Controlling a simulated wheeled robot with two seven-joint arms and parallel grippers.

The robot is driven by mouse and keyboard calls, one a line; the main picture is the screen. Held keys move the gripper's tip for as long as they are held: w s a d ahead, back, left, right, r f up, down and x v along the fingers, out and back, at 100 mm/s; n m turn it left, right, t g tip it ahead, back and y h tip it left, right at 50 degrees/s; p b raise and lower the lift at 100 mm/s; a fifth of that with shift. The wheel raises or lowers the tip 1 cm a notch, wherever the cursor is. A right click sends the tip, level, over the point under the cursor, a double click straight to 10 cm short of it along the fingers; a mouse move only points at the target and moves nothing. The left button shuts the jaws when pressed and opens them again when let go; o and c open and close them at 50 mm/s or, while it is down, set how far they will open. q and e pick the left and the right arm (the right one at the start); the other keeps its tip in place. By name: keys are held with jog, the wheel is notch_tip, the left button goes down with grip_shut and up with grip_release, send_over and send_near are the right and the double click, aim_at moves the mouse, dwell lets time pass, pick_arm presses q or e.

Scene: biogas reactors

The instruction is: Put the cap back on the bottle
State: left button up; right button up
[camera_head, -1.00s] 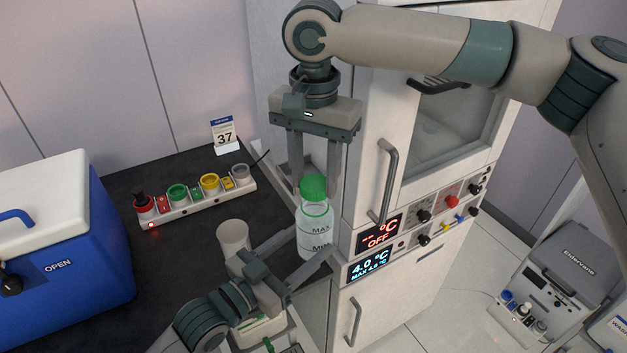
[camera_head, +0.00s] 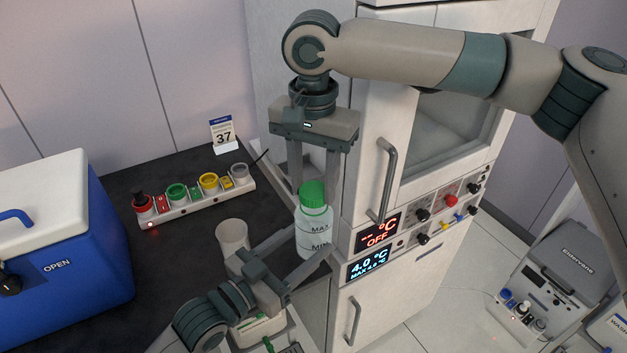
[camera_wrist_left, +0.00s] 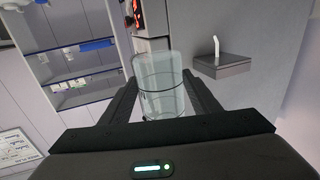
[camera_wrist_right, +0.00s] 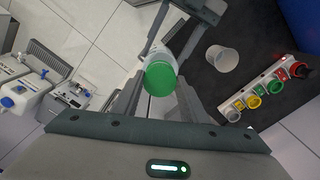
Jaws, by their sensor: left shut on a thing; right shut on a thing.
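The clear bottle (camera_head: 313,230) stands upright in front of the white cabinet, marked MAX and MIN. The green cap (camera_head: 312,194) sits at the top of its neck and looks level; whether it is threaded I cannot tell. My right gripper (camera_head: 314,196) points down from above and is shut on the cap, which shows between its fingers in the right wrist view (camera_wrist_right: 161,79). My left gripper (camera_head: 315,245) is lower and shut around the bottle's body; the left wrist view shows the clear body (camera_wrist_left: 159,88) between its fingers.
A white cup (camera_head: 232,236) stands left of the bottle on the dark counter (camera_head: 120,180). Behind it are a strip of colored holders (camera_head: 195,203) and a card reading 37 (camera_head: 222,133). A blue cooler (camera_head: 60,265) is at left. The cabinet's handle (camera_head: 385,180) is close at right.

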jog(key=shift+f, duration=0.55)
dwell(0.5)
jog(key=m, duration=0.6)
jog(key=shift+a, duration=0.1)
jog(key=m, duration=0.7)
jog(key=shift+w, duration=0.1)
jog(key=o, duration=1)
jog(key=shift+r, duration=2.25)
jog(key=shift+n, duration=0.3)
jog(key=shift+c, duration=0.4)
